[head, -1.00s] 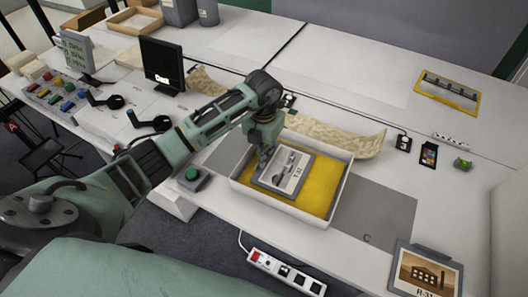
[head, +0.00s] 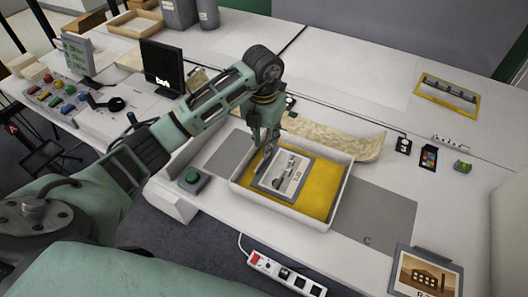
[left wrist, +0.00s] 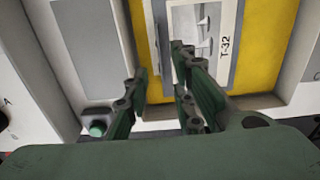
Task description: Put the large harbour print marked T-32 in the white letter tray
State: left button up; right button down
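The T-32 harbour print (head: 276,183), a grey-bordered card with a ship picture, lies on the yellow lining inside the white letter tray (head: 338,197). In the left wrist view its label reads T-32 (left wrist: 226,45), with yellow lining around the print. My left gripper (head: 264,154) is over the print's upper left edge in the head view. The left wrist view shows its fingers (left wrist: 161,64) apart, with a gap between them. Whether a fingertip still touches the print I cannot tell. My right gripper is not in view.
A brown building print (head: 427,272) stands at the near right. A green button box (head: 192,180) is left of the tray. A curled parchment strip (head: 345,143) lies behind it. A power strip (head: 285,273) is below the table's front edge. Grey mat (head: 385,220) lies bare right of the tray.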

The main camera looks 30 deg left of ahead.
pick_arm(q)
notch_tip(320, 180, up, 6)
jog(key=shift+r, duration=0.2)
dwell(0.8)
